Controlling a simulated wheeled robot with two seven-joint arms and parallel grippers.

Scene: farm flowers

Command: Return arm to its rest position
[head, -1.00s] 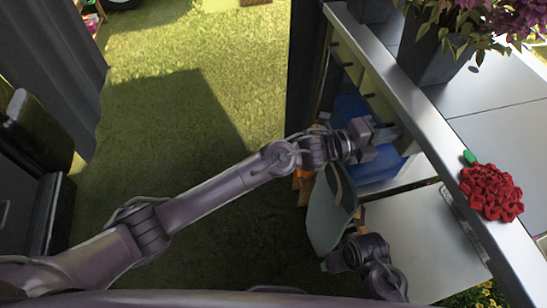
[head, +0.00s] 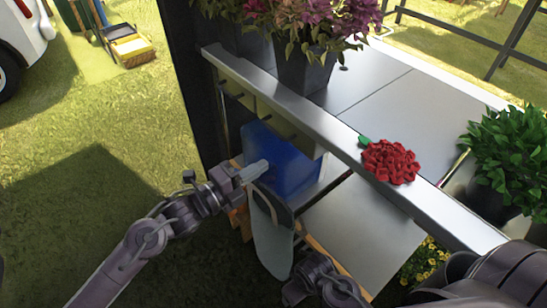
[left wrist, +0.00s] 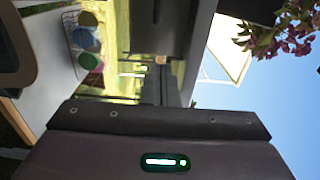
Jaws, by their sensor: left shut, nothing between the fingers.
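My left arm comes in from the left in the head view, and my left gripper (head: 253,172) is shut and empty. It is in front of the blue bin (head: 290,160) under the counter and above the grey-green hanging piece (head: 270,240); I cannot tell whether it touches either. In the left wrist view the dark gripper body with a green light fills the bottom. My right arm shows at the bottom of the head view, its wrist end (head: 312,280) low beside the hanging piece; its fingers are unclear.
A metal counter (head: 350,155) runs diagonally, with drawers beneath. On it are a red flower (head: 390,162) and a dark pot of purple flowers (head: 303,70). A green potted plant (head: 510,160) stands right. Open grass (head: 110,120) lies left.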

